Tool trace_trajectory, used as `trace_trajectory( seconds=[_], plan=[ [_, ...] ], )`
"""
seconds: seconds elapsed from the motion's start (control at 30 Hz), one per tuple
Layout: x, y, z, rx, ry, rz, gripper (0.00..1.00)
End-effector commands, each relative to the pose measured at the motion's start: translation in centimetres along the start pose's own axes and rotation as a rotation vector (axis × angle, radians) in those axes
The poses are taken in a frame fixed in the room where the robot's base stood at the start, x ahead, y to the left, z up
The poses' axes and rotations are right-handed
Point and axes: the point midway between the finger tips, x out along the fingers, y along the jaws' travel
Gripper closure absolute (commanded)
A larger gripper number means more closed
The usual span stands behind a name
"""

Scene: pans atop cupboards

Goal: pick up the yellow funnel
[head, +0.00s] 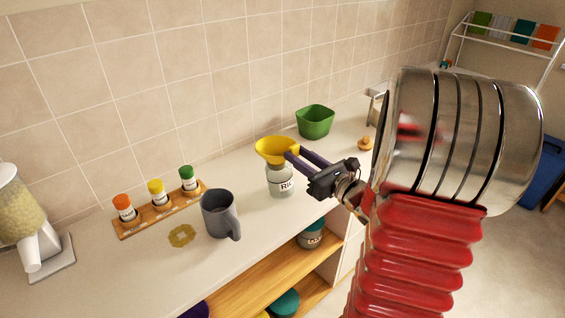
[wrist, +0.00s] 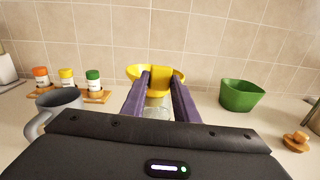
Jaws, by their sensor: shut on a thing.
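The yellow funnel (head: 271,149) is at the mouth of a glass jar (head: 280,181) with a label reading "RIC" on the counter in the head view. My gripper (head: 291,152) reaches in from the right and is shut on the funnel's rim. In the wrist view the funnel (wrist: 160,76) sits between my two purple fingers (wrist: 159,82). The jar (wrist: 155,113) shows partly below it, between the fingers. The funnel's spout is hidden, so I cannot tell whether it is inside the jar.
A grey mug (head: 218,214) and a wooden rack (head: 160,208) with several spice jars stand left of the jar. A green bowl (head: 315,121) stands behind to the right. A tiled wall (head: 200,80) backs the counter (head: 150,262); shelves are below its front edge.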

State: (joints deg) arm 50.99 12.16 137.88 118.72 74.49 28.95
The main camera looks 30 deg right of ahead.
Motion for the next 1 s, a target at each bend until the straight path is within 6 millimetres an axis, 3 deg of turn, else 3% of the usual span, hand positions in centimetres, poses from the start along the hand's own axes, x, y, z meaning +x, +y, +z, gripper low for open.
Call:
trace_trajectory(
  seconds=[0.57, 0.77, 1.0],
  plan=[
    [0.0, 0.1, 0.4, -0.002, -0.002, 0.001, 1.00],
    [0.0, 0.1, 1.9, -0.004, -0.003, 0.001, 1.00],
    [0.0, 0.3, 5.3, -0.005, -0.004, 0.001, 1.00]
  ],
)
